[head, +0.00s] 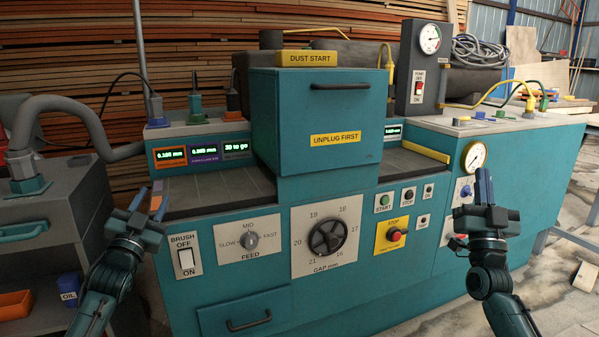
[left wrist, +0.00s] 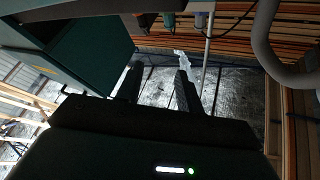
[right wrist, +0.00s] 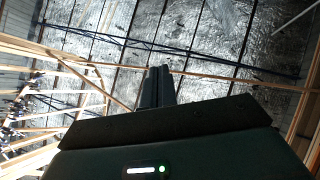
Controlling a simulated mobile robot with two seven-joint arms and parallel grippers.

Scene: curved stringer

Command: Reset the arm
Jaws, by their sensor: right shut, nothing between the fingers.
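My left gripper (head: 148,202) is raised in front of the left end of the teal machine (head: 285,275), its fingers apart and nothing between them. In the left wrist view its two fingers (left wrist: 158,88) stand clearly apart. My right gripper (head: 484,188) points up in front of the machine's right part, near the pressure gauge (head: 475,157). In the right wrist view its fingers (right wrist: 157,86) are together with nothing between them. Both grippers appear apart from the machine, though the exact gap cannot be told.
The machine front carries a BRUSH switch (head: 186,258), a FEED knob (head: 250,240), a GAP handwheel (head: 327,237) and a red STOP button (head: 394,235). A grey cart (head: 60,210) with an orange bin (head: 15,304) stands at left. Floor is open at lower right.

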